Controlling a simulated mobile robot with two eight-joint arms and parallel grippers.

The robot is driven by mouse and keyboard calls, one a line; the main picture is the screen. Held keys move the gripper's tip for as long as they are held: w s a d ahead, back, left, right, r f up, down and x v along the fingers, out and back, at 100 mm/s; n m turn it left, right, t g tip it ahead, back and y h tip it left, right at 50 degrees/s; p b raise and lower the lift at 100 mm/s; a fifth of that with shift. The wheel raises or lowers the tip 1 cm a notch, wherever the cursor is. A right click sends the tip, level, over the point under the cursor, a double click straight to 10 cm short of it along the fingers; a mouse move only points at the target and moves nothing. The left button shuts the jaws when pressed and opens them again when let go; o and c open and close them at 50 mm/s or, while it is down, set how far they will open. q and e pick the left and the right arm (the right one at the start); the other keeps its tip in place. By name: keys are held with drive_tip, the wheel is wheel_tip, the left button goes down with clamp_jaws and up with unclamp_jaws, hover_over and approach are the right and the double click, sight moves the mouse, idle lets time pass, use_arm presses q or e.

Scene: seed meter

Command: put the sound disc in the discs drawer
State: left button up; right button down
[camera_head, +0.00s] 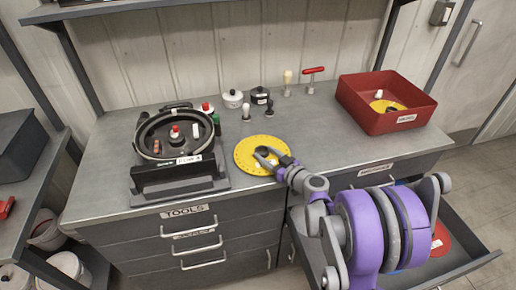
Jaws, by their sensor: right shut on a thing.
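A yellow disc (247,157) with small holes around its rim is at the front edge of the bench top, left of the open drawer. My right gripper (266,154) is shut on it near its middle. I cannot tell whether the disc rests on the bench or is slightly raised. The open drawer (473,262) juts out at the right, under a label on the bench front, and a red disc (441,240) lies inside it. My right arm hides much of the drawer. My left gripper is not in view.
A red bin (365,119) holding another yellow disc (383,105) stands at the bench's back right. A black seed meter (180,142) on a stand is at the left. Small pots (232,98) and knobbed tools stand behind. The tools drawers (190,237) are shut.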

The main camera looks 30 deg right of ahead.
drive_tip(key=shift+w+f, duration=0.25)
drive_tip(key=shift+w, duration=0.35)
drive_tip(key=shift+s+r, duration=0.25)
drive_tip(key=shift+s, duration=0.3)
drive_tip(key=shift+f, duration=0.25)
drive_tip(key=shift+c, duration=0.9)
unclamp_jaws()
drive_tip(key=shift+w, duration=0.15)
